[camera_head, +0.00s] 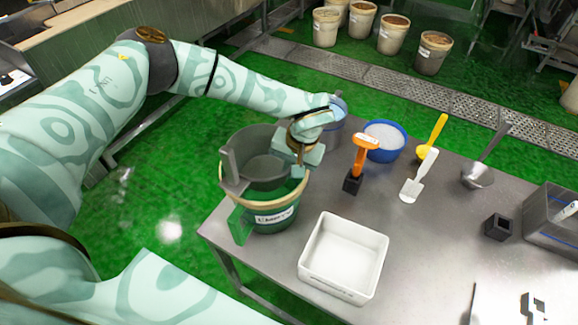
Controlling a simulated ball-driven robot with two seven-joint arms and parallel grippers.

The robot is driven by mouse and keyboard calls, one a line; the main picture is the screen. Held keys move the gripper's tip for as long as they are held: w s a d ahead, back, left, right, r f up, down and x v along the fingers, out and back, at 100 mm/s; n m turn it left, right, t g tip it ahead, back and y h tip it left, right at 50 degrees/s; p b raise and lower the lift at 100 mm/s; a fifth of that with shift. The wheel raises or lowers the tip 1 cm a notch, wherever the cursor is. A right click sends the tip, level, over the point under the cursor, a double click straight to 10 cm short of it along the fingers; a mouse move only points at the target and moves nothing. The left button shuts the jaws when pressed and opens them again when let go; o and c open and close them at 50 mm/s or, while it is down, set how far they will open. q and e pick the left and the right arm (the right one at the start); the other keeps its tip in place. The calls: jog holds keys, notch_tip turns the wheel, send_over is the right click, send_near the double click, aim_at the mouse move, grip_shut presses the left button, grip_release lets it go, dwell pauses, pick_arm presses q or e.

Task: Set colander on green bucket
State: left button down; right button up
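The dark grey colander (262,167) is at the mouth of the green bucket (262,219). Its body is partly inside the bucket's tan rim, and its grey left handle stands near the bucket's left edge. The bucket stands at the table's left corner with a white label on its front. My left gripper (299,160) comes over from behind and is shut on the colander's right side. The fingers hide part of the colander's rim there. I cannot tell whether the colander's weight rests on the bucket. My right gripper is not in view.
A white tray (344,257) stands just right of the bucket. An orange-handled tool (365,150), a blue bowl (385,140), a white scoop (418,178) and a ladle (478,177) lie beyond. The table (430,245) is clear at centre right.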

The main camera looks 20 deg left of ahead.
pick_arm(q)
jog(key=shift+f+b, duration=1.2)
jog(key=shift+f, duration=1.05)
jog(key=c, duration=1.6)
grip_release()
jog(key=v, duration=1.6)
jog(key=shift+r+p, duration=0.2)
jog(key=shift+p, duration=0.15)
jog(key=shift+s, duration=0.1)
